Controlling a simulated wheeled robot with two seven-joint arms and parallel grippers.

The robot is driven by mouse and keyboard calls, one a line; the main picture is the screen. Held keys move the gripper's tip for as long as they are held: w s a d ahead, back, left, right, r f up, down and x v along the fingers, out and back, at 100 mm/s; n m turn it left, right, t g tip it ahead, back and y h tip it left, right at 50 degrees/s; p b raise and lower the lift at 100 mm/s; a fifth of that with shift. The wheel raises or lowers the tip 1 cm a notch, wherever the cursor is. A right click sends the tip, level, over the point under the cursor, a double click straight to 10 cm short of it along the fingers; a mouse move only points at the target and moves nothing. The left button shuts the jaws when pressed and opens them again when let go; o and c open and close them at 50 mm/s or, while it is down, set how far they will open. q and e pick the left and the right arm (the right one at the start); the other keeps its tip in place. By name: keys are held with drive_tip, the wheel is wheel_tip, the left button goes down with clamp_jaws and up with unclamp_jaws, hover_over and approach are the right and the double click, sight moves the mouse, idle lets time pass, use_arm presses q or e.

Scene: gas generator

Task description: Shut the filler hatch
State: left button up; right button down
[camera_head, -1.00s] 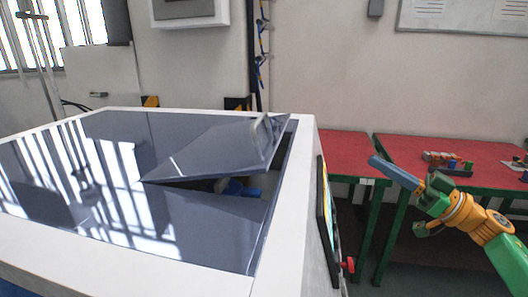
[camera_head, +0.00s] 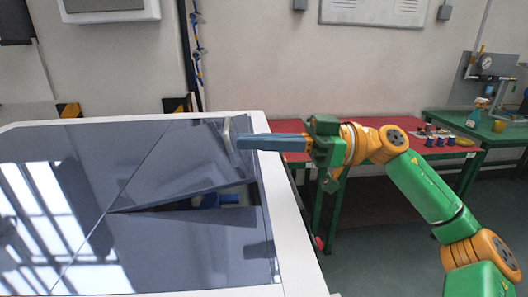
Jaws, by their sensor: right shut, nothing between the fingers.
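The filler hatch (camera_head: 170,165) is a dark glossy panel in the top of the white generator housing (camera_head: 290,240). It stands tilted up, with a dark gap under its near edge. A blue part (camera_head: 222,199) shows inside the gap. A light metal handle (camera_head: 227,134) stands at the hatch's right end. My right gripper (camera_head: 242,143) is shut and empty, its blue-grey fingers pointing left, with the tips at the handle in the picture. I cannot tell whether they touch it. My left gripper is not in view.
Red-topped tables (camera_head: 290,157) with green legs stand behind and to the right. A green table (camera_head: 475,125) with a gauge and bottles is at the far right. Floor shows clear between the housing and the tables.

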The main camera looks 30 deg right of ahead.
sight(272, 203)
drive_tip(key=f+b, duration=0.1)
drive_tip(key=d+f+b, duration=0.1)
drive_tip(key=f, duration=0.1)
drive_tip(key=shift+s+f, duration=0.2)
drive_tip(key=shift+f, duration=0.1)
drive_tip(key=shift+s+d+f+b, duration=0.1)
drive_tip(key=shift+d+f+b, duration=0.2)
drive_tip(key=shift+d, duration=0.05)
drive_tip(key=shift+a+r, duration=0.1)
drive_tip(key=shift+a, duration=0.1)
drive_tip(key=shift+t+y, duration=0.4)
drive_tip(key=shift+y, duration=0.5)
drive_tip(key=f+b, duration=0.1)
drive_tip(key=b, duration=0.1)
drive_tip(key=f+b, duration=0.2)
drive_tip(key=b, duration=0.1)
drive_tip(key=d+f+b, duration=0.1)
drive_tip(key=f+b, duration=0.1)
drive_tip(key=b, duration=0.1)
drive_tip(key=shift+s+f, duration=0.15)
drive_tip(key=shift+f+b, duration=0.15)
drive_tip(key=shift+b, duration=0.35)
drive_tip(key=shift+r, duration=0.25)
